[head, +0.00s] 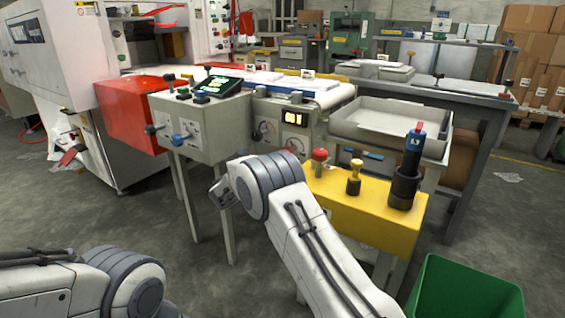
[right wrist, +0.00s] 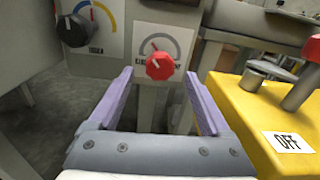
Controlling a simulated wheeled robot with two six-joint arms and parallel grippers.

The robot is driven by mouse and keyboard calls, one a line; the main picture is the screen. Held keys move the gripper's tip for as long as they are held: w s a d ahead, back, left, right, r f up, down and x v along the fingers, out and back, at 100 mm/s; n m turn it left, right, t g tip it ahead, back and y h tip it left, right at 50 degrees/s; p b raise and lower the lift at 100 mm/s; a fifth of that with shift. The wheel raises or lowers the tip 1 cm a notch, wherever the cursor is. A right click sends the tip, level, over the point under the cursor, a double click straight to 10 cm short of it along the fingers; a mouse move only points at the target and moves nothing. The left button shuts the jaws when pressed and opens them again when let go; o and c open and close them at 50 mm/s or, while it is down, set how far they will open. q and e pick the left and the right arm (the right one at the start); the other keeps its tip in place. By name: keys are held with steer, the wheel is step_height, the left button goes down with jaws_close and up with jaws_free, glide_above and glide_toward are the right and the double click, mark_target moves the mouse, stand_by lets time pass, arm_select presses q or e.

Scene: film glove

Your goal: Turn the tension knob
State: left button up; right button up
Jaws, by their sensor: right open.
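In the right wrist view a red knob (right wrist: 159,66) sits on a white dial plate with a grey arc, ahead between my fingers. Left of it, a black knob (right wrist: 74,29) sits on a plate with a blue and yellow arc. Their small labels are too blurred to read surely, so I cannot tell which is the tension knob. My right gripper (right wrist: 152,98) is open and empty, apart from the red knob. My left gripper is out of view.
A yellow box (head: 367,214) with a red button and posts stands close on the right. A grey console (head: 212,130) with a blue knob stands left. A green bin (head: 465,290) is at the lower right. Bare floor lies left of the legs.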

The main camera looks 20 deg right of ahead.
steer(key=b+x, duration=0.1)
steer(key=x, duration=0.2)
steer(key=shift+w+d, duration=0.25)
steer(key=shift+d, duration=0.05)
jaws_close()
